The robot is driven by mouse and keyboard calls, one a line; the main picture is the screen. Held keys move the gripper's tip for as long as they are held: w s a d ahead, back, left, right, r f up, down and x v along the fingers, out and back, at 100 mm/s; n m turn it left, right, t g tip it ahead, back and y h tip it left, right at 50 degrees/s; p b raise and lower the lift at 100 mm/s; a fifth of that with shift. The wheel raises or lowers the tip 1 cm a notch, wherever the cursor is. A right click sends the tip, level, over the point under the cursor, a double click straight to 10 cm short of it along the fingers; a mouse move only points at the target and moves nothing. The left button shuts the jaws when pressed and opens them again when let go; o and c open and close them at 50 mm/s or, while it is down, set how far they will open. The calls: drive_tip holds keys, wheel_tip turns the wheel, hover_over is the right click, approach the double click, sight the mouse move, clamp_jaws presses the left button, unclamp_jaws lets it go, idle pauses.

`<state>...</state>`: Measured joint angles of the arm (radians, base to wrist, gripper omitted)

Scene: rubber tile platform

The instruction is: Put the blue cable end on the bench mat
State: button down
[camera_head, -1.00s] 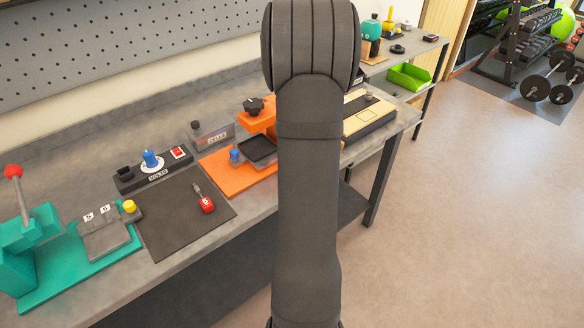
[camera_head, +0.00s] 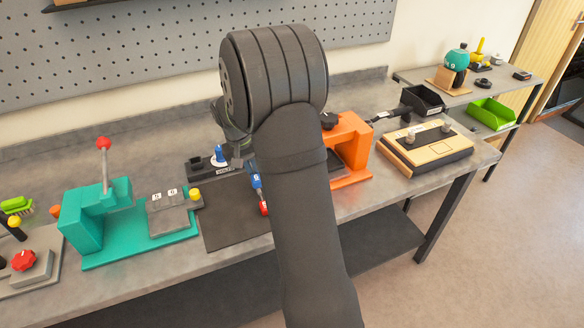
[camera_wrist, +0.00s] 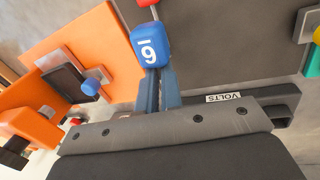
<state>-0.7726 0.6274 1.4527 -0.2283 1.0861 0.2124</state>
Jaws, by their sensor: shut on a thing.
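The blue cable end (camera_wrist: 150,45) is a blue block with a white numeral, held at the tips of my gripper (camera_wrist: 158,88) in the wrist view. It also shows in the head view (camera_head: 256,182), just left of my arm and over the back part of the bench mat. I cannot tell whether it touches the mat. The dark bench mat (camera_head: 225,230) lies flat on the bench; it also fills the upper middle of the wrist view (camera_wrist: 225,40). A red cable end (camera_head: 264,208) is on the mat, close beyond the blue one in the wrist view. My arm hides the mat's right part.
A black VOLTS box (camera_head: 205,168) with a blue knob stands behind the mat. A teal press (camera_head: 100,215) and a grey block with a yellow button (camera_head: 172,215) are to the left. An orange fixture (camera_head: 350,140) stands to the right, partly behind my arm.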

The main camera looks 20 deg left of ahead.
drive_tip(key=n, duration=0.1)
hover_over(236, 197)
drive_tip(key=shift+s+a+f, duration=0.1)
drive_tip(key=shift+a+f, duration=0.05)
drive_tip(key=shift+f, duration=1.35)
drive_tip(key=shift+s+a+f, duration=0.1)
drive_tip(key=shift+f, duration=1.4)
drive_tip(key=shift+f, duration=0.35)
drive_tip(key=c, duration=1.5)
unclamp_jaws()
drive_tip(key=shift+r, duration=0.1)
drive_tip(key=v, duration=0.4)
drive_tip(key=w+d+v, duration=0.1)
drive_tip(key=v, duration=0.1)
drive_tip(key=shift+s+r, duration=0.1)
drive_tip(key=shift+r, duration=0.35)
